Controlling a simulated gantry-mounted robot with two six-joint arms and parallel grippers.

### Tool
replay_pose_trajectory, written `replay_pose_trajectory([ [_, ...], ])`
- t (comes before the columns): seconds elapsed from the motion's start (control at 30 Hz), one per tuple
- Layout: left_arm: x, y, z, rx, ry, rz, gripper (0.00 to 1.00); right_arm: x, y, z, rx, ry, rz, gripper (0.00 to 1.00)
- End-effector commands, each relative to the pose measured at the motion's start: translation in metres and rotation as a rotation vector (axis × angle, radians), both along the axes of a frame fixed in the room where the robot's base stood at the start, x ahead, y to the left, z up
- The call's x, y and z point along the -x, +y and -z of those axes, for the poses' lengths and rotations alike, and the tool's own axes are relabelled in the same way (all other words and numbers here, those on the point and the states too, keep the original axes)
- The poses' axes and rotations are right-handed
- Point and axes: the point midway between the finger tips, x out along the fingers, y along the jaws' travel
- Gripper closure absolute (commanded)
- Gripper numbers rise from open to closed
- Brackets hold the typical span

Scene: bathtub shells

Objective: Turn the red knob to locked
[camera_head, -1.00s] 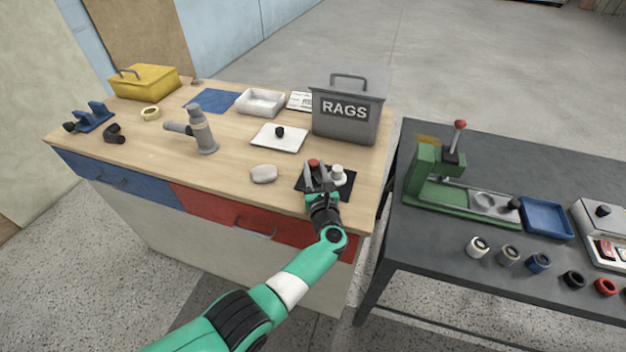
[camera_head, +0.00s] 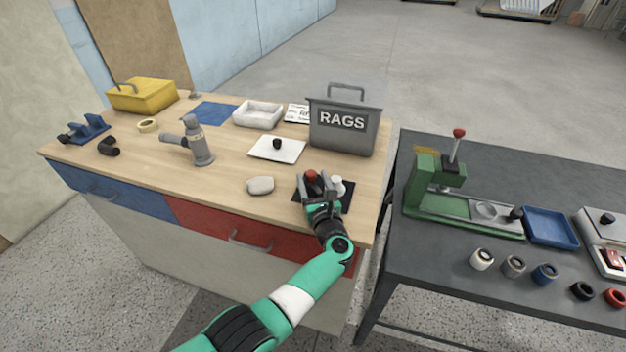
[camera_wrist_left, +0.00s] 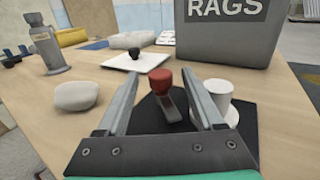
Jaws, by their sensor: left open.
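The red knob (camera_head: 311,177) stands on a dark mat (camera_head: 344,198) near the right front of the wooden bench. In the left wrist view the red knob (camera_wrist_left: 160,80) sits on a grey base or lever, between and slightly beyond my fingers. My left gripper (camera_head: 318,187) is open, with one finger on each side of the knob's area; a gap shows on both sides in the wrist view (camera_wrist_left: 161,98). Whether the fingers touch the knob is not clear. The lower part of its base is partly hidden. My right gripper is not in view.
A white cup-like piece (camera_wrist_left: 219,96) on a round base stands just right of the right finger. A pale stone-like lump (camera_head: 261,185) lies to the left. The grey RAGS bin (camera_head: 345,125) stands behind. A white plate with a black knob (camera_head: 277,149) lies back left.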

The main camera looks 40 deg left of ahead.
Motion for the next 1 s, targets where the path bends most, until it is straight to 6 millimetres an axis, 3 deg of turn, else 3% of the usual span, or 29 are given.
replay_pose_trajectory([
  [0.27, 0.010, -0.015, -0.005, 0.000, 0.000, 0.003, 0.31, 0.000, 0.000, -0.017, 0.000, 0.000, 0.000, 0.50],
  [0.47, 0.037, -0.053, -0.005, 0.001, 0.001, 0.005, 0.31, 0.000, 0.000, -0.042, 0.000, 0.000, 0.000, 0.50],
  [0.7, 0.063, -0.089, -0.001, 0.000, 0.000, 0.003, 0.31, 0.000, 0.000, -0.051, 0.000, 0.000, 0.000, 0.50],
  [1.0, 0.068, -0.094, 0.000, 0.000, 0.000, 0.000, 0.31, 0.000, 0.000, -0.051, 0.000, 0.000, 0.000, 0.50],
])
